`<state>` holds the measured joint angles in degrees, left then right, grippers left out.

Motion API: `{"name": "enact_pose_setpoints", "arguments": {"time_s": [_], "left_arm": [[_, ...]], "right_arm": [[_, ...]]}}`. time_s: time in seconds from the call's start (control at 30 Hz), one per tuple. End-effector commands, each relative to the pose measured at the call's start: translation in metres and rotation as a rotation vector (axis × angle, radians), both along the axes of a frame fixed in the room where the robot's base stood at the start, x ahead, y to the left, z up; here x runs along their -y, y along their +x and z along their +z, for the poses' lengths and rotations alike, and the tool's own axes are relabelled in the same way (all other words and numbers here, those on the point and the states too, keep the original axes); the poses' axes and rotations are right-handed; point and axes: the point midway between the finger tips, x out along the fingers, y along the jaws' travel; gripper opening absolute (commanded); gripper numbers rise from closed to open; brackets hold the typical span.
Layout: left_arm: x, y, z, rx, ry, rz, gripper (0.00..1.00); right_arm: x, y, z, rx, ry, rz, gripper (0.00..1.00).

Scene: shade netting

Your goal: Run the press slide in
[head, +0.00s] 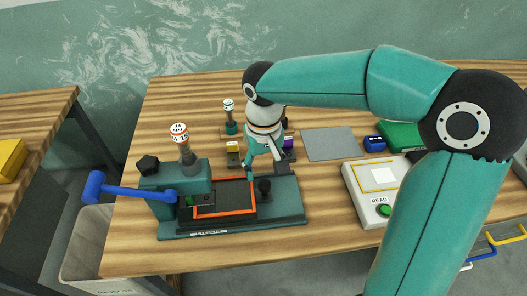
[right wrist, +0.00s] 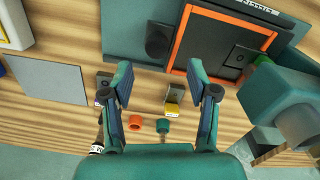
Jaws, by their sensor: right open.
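The press (head: 172,196) stands on a teal base at the front left of the table, with a blue lever on its left. Its dark slide (head: 222,199), edged in orange, lies flat beside the press head, its left end close to or under the head. A black knob (head: 264,187) stands at the slide's right side. My right gripper (head: 265,170) is open and empty, pointing down just behind the knob. In the right wrist view the knob (right wrist: 160,40) lies beyond the gap between the open fingertips (right wrist: 160,83), apart from both. My left gripper is out of view.
Small blocks, one yellow-topped (head: 233,152), and a stamp-like post (head: 229,118) stand behind the press. A grey mat (head: 330,144) and a white box marked READ (head: 366,202) lie to the right. A bin (head: 88,245) stands below the table's left edge.

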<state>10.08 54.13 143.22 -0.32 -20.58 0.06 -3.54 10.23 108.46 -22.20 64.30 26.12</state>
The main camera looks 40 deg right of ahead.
Motion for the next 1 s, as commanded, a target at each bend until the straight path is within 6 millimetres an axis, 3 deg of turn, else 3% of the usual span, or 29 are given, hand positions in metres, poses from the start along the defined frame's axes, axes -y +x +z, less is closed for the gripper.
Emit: {"name": "enact_pose_setpoints", "arguments": {"time_s": [0.1, 0.3, 0.87, 1.0], "left_arm": [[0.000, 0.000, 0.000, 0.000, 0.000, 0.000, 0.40], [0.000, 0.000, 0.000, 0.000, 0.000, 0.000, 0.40], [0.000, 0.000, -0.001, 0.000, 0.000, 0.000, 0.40], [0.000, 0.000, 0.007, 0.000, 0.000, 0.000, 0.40]], "right_arm": [[0.000, 0.001, 0.024, 0.006, 0.001, 0.000, 0.59], [0.000, 0.000, 0.048, 0.002, 0.002, 0.000, 0.59], [0.000, -0.001, 0.053, 0.001, 0.001, 0.001, 0.59], [0.000, -0.001, 0.061, 0.001, 0.001, 0.001, 0.59]]}}
